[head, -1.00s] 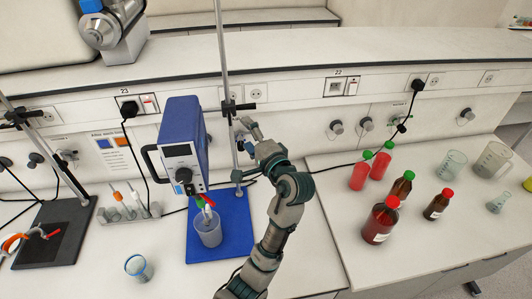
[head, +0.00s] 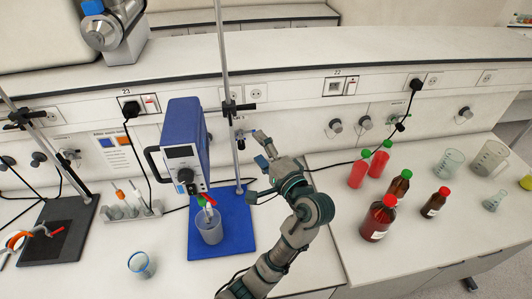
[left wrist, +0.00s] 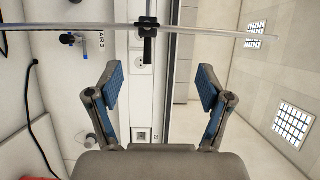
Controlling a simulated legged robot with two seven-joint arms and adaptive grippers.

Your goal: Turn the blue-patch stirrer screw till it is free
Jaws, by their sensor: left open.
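The blue stirrer unit (head: 184,150) stands over the blue mat (head: 232,238), beside an upright metal rod (head: 225,55). A black clamp (head: 230,108) sits on the rod. In the left wrist view the rod (left wrist: 215,31) runs across the top, and a dark screw (left wrist: 148,50) points from the clamp (left wrist: 147,22) toward my gripper. My left gripper (head: 259,148) is open and empty, to the right of the rod and below the clamp. Its two blue-padded fingers (left wrist: 160,86) are wide apart in the left wrist view, clear of the screw. My right gripper is out of view.
A beaker (head: 209,228) stands on the blue mat under the stirrer. Another beaker (head: 141,265) is at the front.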

